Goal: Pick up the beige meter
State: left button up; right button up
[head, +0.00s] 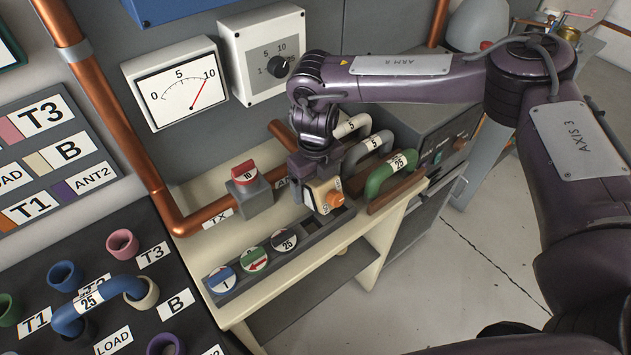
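The beige meter (325,188) is a small boxy thing with an orange knob on its front-right side. It sits at the far end of the grey slotted rack (238,291) on the cream bench. My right gripper (321,177) points down over it, with its dark fingers around the meter's upper part. The arm hides part of the meter's top, and I cannot tell whether the fingers press on it. The meter appears low in or just above the rack. My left gripper is not in view.
Three round plugs (255,259) stand in the near part of the rack. A grey block with a red top (245,175) stands behind it. A green handle link (392,172) and grey links lie to the right. A copper pipe (115,130) runs down the wall.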

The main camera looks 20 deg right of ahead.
jog(key=c, duration=1.3)
jog(key=shift+c, duration=0.7)
jog(key=shift+r, duration=0.15)
